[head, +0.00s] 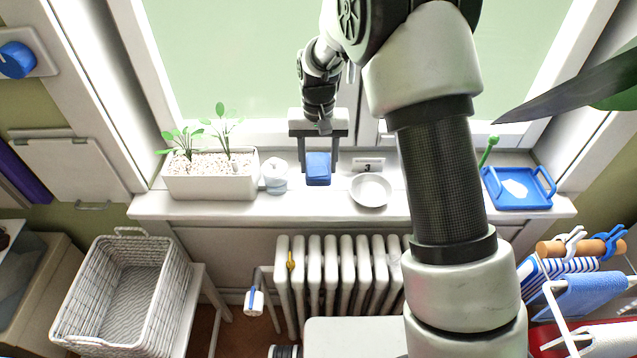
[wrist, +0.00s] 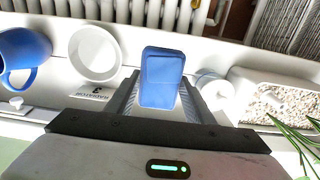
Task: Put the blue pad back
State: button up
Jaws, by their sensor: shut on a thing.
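The blue pad (head: 318,168) is a small rounded block at the window sill, in the middle of the head view. My gripper (head: 319,172) is shut on it, with one dark finger on each side. In the wrist view the pad (wrist: 162,78) stands up between the fingers of my gripper (wrist: 161,98). I cannot tell whether its lower end touches the sill. A white bowl (head: 371,190) and a small card marked 3 (head: 368,165) are to its right. A round white item (head: 274,176) is to its left.
A planter (head: 210,187) with green sprouts fills the sill's left part. A blue tray (head: 517,203) is at its right end. A blue mug (wrist: 22,52) shows in the wrist view beyond the bowl. A radiator (head: 335,270) and white basket (head: 125,290) stand below.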

notch_tip(320, 180, down, 8)
jog(key=shift+s+f, duration=0.1)
jog(key=shift+f, duration=0.05)
dwell(0.3)
jog(key=shift+f, duration=0.1)
jog(key=o, duration=0.9)
